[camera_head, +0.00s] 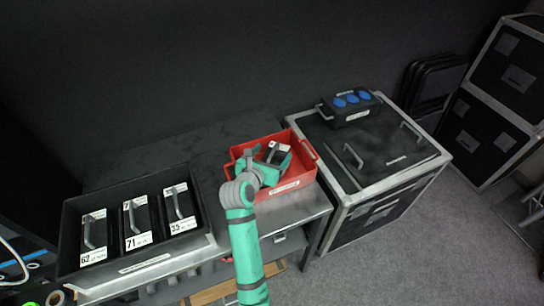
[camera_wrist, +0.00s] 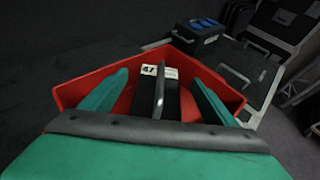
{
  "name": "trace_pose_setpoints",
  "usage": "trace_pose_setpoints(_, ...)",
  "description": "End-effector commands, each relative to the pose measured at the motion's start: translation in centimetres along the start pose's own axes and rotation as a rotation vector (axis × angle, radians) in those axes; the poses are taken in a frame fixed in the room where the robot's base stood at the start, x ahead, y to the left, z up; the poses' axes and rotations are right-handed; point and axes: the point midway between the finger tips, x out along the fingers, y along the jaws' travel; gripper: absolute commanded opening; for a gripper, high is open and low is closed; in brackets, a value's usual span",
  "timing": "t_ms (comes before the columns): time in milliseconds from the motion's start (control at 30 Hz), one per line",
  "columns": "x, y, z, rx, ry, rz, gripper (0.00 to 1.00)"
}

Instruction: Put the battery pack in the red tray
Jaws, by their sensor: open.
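The red tray (camera_head: 308,150) stands on the right end of the grey bench. A black battery pack (camera_wrist: 143,97) with a white numbered label and a raised handle sits inside the tray; its number seems to begin with 4. My gripper (camera_wrist: 158,80) is over the tray with its green fingers spread, one on each side of the pack, with gaps showing between fingers and pack. In the head view my gripper (camera_head: 271,158) partly hides the pack (camera_head: 281,150) and the tray's inside. The pack's lower part is hidden.
A black bin (camera_head: 128,266) on the bench's left holds three packs with handles, labelled 62, 71 and 33. A flight case (camera_head: 385,165) stands right of the tray and carries a black box with blue sockets (camera_head: 350,108). More cases (camera_head: 490,110) stand farther right. Grey floor is clear in front.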

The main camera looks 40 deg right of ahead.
Motion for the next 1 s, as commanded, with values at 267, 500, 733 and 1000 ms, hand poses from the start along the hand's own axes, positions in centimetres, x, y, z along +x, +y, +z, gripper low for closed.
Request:
trace_pose_setpoints(267,-5.9,0.1,-0.2,-0.003,0.000,0.003,0.81)
trace_pose_setpoints(500,-9.9,0.0,-0.2,-0.003,0.001,0.001,0.81)
trace_pose_setpoints(733,-11.4,0.0,-0.2,-0.003,0.002,0.001,0.81)
trace_pose_setpoints(1000,-11.5,0.0,-0.2,-0.003,0.002,0.000,0.81)
